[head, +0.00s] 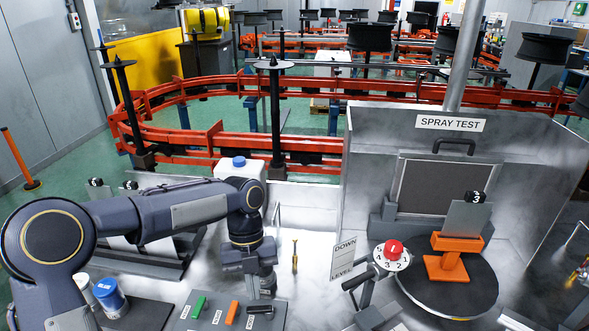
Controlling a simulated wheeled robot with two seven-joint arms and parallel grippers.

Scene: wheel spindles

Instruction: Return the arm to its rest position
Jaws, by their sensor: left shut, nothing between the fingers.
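My left arm comes in from the left, bends at the elbow and hangs down at the wrist. My left gripper (260,287) points down, shut and empty, just behind the small grey tray (187,321) at the front of the bench. The fingertips are small in the picture and close to a dark handled piece on that tray. My right gripper is not in view.
The grey tray also bears a green piece (198,306) and an orange piece (232,312). A blue-lidded jar (111,297) stands left. A brass tool (295,257) stands right of the gripper. Further right are a red-knobbed dial (393,247) and an orange fixture (446,265) on a black turntable (440,300).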

